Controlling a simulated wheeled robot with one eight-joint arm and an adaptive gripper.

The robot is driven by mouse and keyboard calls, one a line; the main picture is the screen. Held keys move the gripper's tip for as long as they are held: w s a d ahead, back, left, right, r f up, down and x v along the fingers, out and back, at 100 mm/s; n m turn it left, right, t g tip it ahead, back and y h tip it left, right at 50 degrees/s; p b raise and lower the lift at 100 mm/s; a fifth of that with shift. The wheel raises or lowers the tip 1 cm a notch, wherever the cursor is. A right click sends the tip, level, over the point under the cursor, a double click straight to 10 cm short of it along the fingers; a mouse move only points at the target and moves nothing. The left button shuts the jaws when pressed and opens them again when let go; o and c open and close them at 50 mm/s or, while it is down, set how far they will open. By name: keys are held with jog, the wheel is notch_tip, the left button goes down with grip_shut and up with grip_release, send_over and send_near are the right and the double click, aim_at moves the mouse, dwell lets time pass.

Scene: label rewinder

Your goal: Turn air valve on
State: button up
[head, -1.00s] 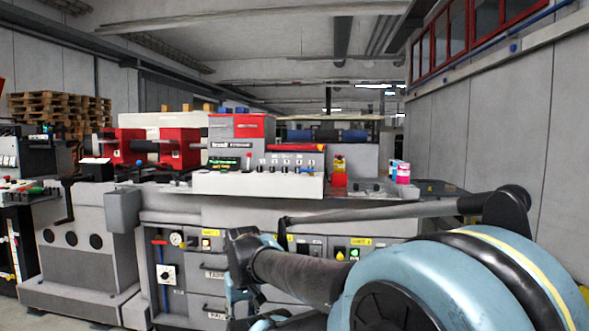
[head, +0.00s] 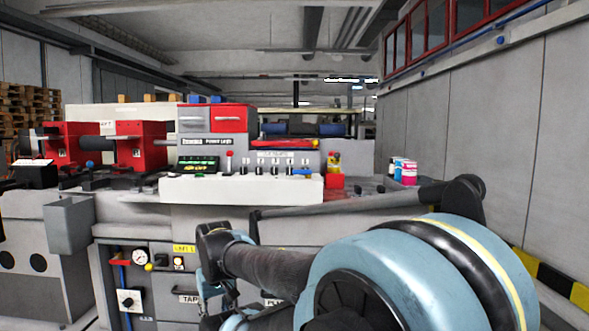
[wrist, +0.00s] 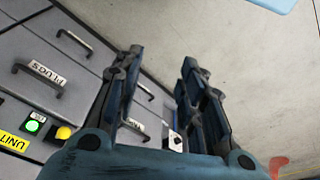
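The air valve has a small red handle (head: 122,262) on a blue pipe at the lower left of the machine's front panel in the head view. The handle lies roughly level, just left of a round white pressure gauge (head: 140,257). My arm is to the right of the valve and apart from it, and its end is partly hidden low in the head view. In the wrist view my gripper (wrist: 162,65) is open and empty, its two dark fingers spread over drawer fronts and floor.
A rotary switch (head: 129,300) sits below the valve. A grey box (head: 68,226) juts out at the left. Drawers with handles (wrist: 39,78) and a green lit button (wrist: 32,126) show in the wrist view. A wall (head: 490,140) runs along the right.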

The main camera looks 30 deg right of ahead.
jog(key=shift+w, duration=0.1)
jog(key=w+d+r+m, duration=0.4)
jog(key=w+d+r, duration=0.15)
jog(key=r, duration=0.55)
jog(key=w+d+r+m+g, duration=0.1)
jog(key=w+d+r+m, duration=0.4)
jog(key=r, duration=0.5)
jog(key=w+d+r+m, duration=0.2)
jog(key=w+d+r, duration=0.2)
jog(key=w+r, duration=0.5)
jog(key=w+d+r+m+g, duration=0.1)
jog(key=w+d+r+m, duration=0.1)
jog(key=d+r+m, duration=0.75)
jog(key=w+d+r+m, duration=0.2)
jog(key=d+r+m, duration=0.2)
jog(key=d+r, duration=1.05)
jog(key=f, duration=0.6)
jog(key=d+f, duration=0.1)
jog(key=f, duration=0.5)
jog(key=d+f, duration=0.1)
jog(key=f, duration=0.6)
jog(key=shift+s+d, duration=0.1)
jog(key=shift+s, duration=0.1)
grip_shut()
